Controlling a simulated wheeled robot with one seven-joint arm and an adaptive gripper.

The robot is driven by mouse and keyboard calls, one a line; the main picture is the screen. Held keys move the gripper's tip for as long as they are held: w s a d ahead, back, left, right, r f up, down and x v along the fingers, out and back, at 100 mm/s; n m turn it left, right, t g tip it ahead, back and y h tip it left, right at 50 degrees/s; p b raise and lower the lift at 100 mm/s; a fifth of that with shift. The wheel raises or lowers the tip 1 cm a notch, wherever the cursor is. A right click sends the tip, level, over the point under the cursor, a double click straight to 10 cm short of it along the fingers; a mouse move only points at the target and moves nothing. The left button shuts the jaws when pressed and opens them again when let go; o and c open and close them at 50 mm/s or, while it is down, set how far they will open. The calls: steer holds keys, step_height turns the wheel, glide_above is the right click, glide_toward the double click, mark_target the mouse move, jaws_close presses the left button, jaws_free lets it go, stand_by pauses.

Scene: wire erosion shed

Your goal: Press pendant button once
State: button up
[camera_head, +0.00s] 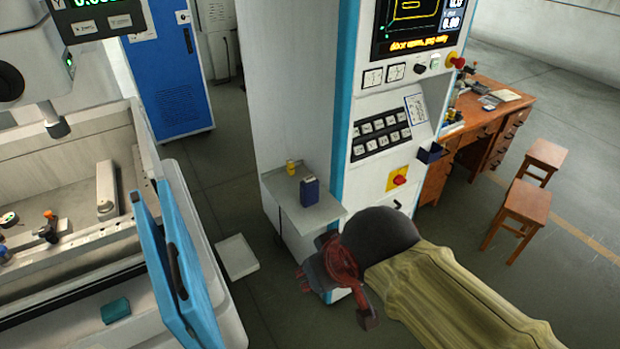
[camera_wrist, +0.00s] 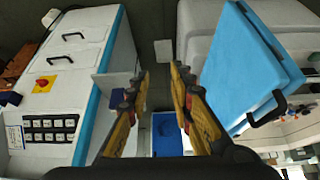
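My gripper (camera_head: 336,300) hangs low in front of the cabinet's lower side in the head view. In the wrist view its two yellow and dark fingers (camera_wrist: 159,85) stand apart, with nothing between them. The control cabinet (camera_head: 285,70) stands behind it, white with a blue edge. It carries a keypad (camera_head: 381,133), a red stop button on a yellow plate (camera_head: 399,180) and a red knob (camera_head: 457,62) beside the screen (camera_head: 417,22). The keypad (camera_wrist: 48,128) and yellow-plated stop button (camera_wrist: 43,84) also show in the wrist view. I cannot make out a separate pendant.
A side shelf (camera_head: 288,207) holds a dark blue box (camera_head: 309,192) and a small yellow item (camera_head: 292,167). The machine's open blue door (camera_head: 160,262) is at left. A wooden desk (camera_head: 505,95) and stools (camera_head: 525,203) stand right.

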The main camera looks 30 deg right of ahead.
jaws_close()
stand_by(1.3)
